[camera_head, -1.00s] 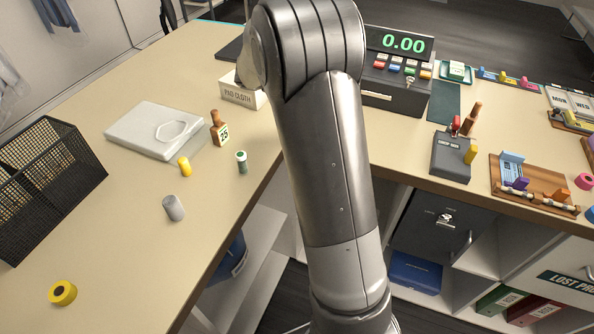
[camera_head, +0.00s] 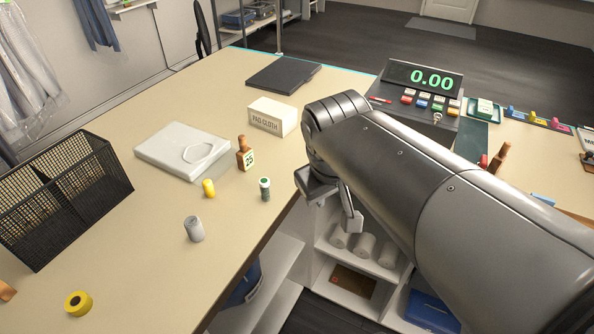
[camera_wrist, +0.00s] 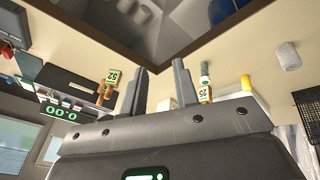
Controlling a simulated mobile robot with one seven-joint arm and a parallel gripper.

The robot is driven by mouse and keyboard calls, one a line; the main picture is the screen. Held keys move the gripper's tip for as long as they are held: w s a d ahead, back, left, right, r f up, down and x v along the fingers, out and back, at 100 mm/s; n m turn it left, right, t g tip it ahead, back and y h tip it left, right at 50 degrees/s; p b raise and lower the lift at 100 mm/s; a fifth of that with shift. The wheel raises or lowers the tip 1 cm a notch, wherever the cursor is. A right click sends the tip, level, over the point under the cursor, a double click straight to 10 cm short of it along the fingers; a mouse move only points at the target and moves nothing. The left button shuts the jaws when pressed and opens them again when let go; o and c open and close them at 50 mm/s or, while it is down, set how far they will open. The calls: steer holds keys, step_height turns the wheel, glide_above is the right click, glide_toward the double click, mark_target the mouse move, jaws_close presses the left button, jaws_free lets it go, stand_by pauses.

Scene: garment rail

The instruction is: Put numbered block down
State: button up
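A numbered block (camera_head: 247,158) with a brown wooden handle and a pale label reading about 25 stands upright on the counter. It stands apart from my gripper, beside a white flat case. The block also shows in the wrist view (camera_wrist: 204,94), beyond one finger. Another wooden-handled labelled block (camera_wrist: 111,77) shows left of the fingers in the wrist view. A wooden handle (camera_head: 498,160) shows at the right in the head view, its base hidden by my arm. My gripper (camera_wrist: 159,85) has its fingers apart with nothing seen between them. It hangs beyond the counter's inner edge (camera_head: 335,205).
A green-capped bottle (camera_head: 265,189), yellow piece (camera_head: 209,188) and grey cylinder (camera_head: 194,229) stand near the block. The white case (camera_head: 182,150), pad cloth box (camera_head: 273,116) and black mesh basket (camera_head: 66,200) surround them. The register (camera_head: 415,95) stands behind my arm. The front counter has free room.

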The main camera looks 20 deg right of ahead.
steer(key=s+a+m+t+y, duration=0.1)
steer(key=s+a+m, duration=0.1)
steer(key=s+a, duration=0.1)
steer(key=shift+s+a+f+t+y, duration=0.1)
steer(key=shift+s+a+t+y, duration=0.15)
steer(key=shift+t+y, duration=0.15)
steer(key=shift+o, duration=0.3)
steer(key=o, duration=0.8)
steer(key=shift+c, duration=0.2)
